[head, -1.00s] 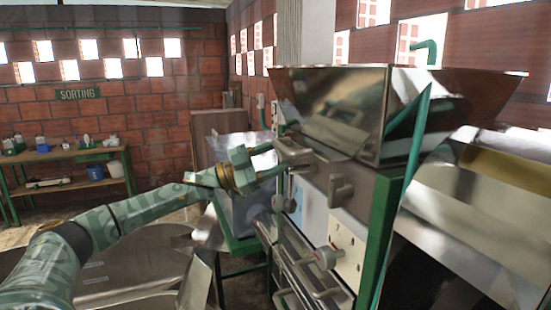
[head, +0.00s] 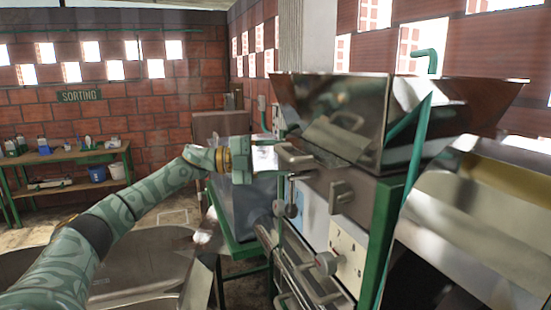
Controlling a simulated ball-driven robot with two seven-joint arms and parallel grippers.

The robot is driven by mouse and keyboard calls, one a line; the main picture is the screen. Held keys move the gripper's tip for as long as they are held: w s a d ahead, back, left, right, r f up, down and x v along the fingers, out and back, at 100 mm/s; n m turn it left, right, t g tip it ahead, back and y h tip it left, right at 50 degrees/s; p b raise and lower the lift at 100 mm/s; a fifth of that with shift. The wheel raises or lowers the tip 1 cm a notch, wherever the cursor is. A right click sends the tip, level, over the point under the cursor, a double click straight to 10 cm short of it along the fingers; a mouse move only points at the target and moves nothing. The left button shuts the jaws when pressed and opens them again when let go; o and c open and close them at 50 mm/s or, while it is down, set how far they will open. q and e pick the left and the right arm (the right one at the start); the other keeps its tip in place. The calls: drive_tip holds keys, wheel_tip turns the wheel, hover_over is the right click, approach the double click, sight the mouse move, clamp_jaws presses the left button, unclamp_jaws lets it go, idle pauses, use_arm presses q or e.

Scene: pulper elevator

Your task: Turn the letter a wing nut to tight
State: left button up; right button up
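The steel machine (head: 362,181) carries several grey knobs and handles on its front. One handle (head: 294,156) sits just under the hopper, a second (head: 340,192) lower right of it, and a round-based knob (head: 325,264) on a pale panel below. No letters are legible, so I cannot tell which is wing nut a. My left gripper (head: 265,158) is left of the upper handle, pointing right at about its height. Its fingers look apart, with a bright gap between them and nothing visibly held. Contact with the handle cannot be made out. My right gripper is not in view.
A large steel hopper (head: 345,110) overhangs the knobs. A green post (head: 384,235) stands at the machine's right corner. A grey bin (head: 240,200) on a green frame is behind my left gripper. A wooden table (head: 60,155) with small items stands far left.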

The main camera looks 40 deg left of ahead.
use_arm(q)
drive_tip(key=shift+m, duration=0.7)
drive_tip(key=o, duration=1)
drive_tip(key=b+v, duration=0.1)
drive_tip(key=v, duration=0.4)
drive_tip(key=b+v, duration=0.2)
drive_tip(key=v, duration=0.4)
drive_tip(key=r+b+v, duration=0.1)
drive_tip(key=b+v, duration=0.1)
drive_tip(key=v, duration=0.3)
drive_tip(key=shift+s+a, duration=0.1)
drive_tip(key=shift+s, duration=0.05)
